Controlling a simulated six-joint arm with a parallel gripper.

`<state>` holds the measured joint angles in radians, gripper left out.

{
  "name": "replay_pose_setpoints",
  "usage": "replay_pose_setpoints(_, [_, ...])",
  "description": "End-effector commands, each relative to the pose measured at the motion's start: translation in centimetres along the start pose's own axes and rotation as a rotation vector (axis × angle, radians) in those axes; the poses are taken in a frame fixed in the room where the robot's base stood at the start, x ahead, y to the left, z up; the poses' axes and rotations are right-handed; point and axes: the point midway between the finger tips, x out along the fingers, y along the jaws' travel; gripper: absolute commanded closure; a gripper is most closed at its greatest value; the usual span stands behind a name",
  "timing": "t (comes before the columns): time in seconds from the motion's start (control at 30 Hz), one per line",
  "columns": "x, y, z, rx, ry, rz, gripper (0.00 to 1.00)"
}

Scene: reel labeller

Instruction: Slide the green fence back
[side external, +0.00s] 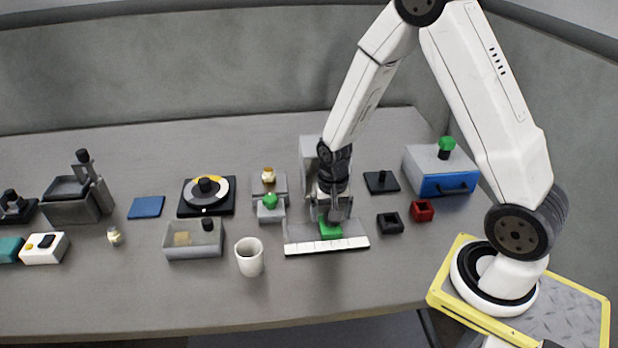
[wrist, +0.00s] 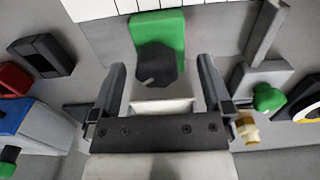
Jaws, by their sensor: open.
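The green fence (side external: 330,231) sits on a grey plate (side external: 296,236) with a white marked strip along its front edge. In the wrist view the green fence (wrist: 172,27) shows at the top, with a dark faceted knob (wrist: 155,65) at its near end. My gripper (side external: 335,214) points down just over the fence. In the wrist view my gripper (wrist: 162,66) is open, with one finger on each side of the knob in the picture and a gap on both sides. I cannot tell whether the fingertips reach down to the knob's height.
A grey upright housing (side external: 310,155) stands behind the fence. A green-knobbed grey block (side external: 270,208) is to the left, and a white cup (side external: 249,257) is at front left. A black square holder (side external: 389,223) and a red one (side external: 422,210) are to the right.

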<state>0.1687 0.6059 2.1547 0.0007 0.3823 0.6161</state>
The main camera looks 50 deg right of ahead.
Motion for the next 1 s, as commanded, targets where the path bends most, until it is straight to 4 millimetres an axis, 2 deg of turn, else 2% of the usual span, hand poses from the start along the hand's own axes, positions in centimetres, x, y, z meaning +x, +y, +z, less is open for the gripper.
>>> replay_pose_setpoints(0.3, [2.5, 0.0, 0.0, 0.000, 0.000, 0.000, 0.00])
replay_pose_setpoints(0.73, [3.0, 0.0, 0.0, 0.000, 0.001, -0.001, 0.00])
replay_pose_setpoints(0.77, [3.0, 0.0, 0.0, 0.000, 0.001, -0.001, 0.06])
replay_pose_setpoints(1.0, [3.0, 0.0, 0.0, 0.000, 0.001, -0.001, 0.83])
